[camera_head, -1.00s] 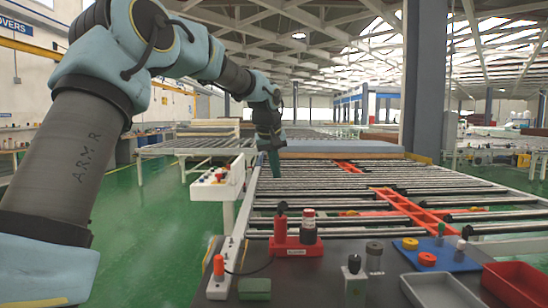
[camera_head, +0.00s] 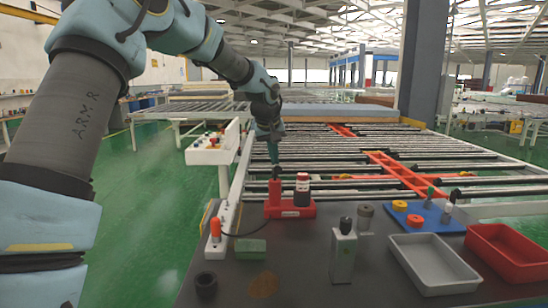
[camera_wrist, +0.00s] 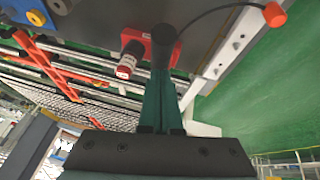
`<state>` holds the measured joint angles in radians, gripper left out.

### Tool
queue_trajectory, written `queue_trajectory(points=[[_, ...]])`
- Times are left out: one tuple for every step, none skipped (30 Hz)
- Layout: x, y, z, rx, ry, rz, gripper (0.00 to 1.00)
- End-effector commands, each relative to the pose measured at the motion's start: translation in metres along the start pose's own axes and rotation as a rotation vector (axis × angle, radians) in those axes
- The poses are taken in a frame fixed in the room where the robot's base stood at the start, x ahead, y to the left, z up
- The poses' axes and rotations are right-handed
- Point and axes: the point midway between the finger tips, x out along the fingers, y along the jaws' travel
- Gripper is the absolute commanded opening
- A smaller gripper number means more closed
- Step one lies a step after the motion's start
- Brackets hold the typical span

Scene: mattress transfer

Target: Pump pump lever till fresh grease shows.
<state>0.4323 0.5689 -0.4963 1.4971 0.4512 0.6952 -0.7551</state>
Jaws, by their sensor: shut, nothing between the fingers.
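My gripper (camera_head: 274,160) is shut and empty, pointing down just above the lever top. In the wrist view its teal fingers (camera_wrist: 163,88) are together, with a dark round lever end (camera_wrist: 163,42) right at their tips. I cannot tell whether they touch. A thin dark hose runs from the pump to an orange-capped fitting (camera_head: 215,230) on the white rail. I cannot make out any fresh grease there.
On the dark bench stand a green block (camera_head: 250,249), a grey-and-black bottle (camera_head: 343,254), a black ring (camera_head: 206,284), a grey tray (camera_head: 433,262), a red tray (camera_head: 508,252) and a blue plate (camera_head: 425,216). Conveyor rollers lie behind; a control box (camera_head: 212,148) stands left.

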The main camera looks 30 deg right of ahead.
Motion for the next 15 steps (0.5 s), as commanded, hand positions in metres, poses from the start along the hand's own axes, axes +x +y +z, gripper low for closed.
queue_trajectory(points=[[0.006, -0.001, 0.004, 0.002, 0.008, 0.001, 0.0], [0.008, -0.001, 0.006, 0.004, 0.014, 0.002, 0.0], [0.01, -0.002, 0.008, 0.005, 0.023, 0.003, 0.0], [0.012, -0.002, 0.01, 0.006, 0.03, 0.003, 0.0], [0.014, -0.003, 0.012, 0.007, 0.038, 0.004, 0.0], [0.016, -0.003, 0.014, 0.009, 0.049, 0.006, 0.0], [0.017, -0.004, 0.016, 0.01, 0.057, 0.007, 0.0], [0.019, -0.004, 0.017, 0.011, 0.064, 0.008, 0.0], [0.021, -0.005, 0.019, 0.012, 0.074, 0.009, 0.0], [0.022, -0.005, 0.021, 0.013, 0.082, 0.01, 0.0], [0.024, -0.005, 0.023, 0.015, 0.09, 0.012, 0.0], [0.025, -0.006, 0.025, 0.017, 0.099, 0.013, 0.0], [0.027, -0.006, 0.026, 0.018, 0.107, 0.014, 0.0], [0.028, -0.007, 0.028, 0.018, 0.115, 0.015, 0.0], [0.03, -0.007, 0.03, 0.02, 0.124, 0.016, 0.0]])
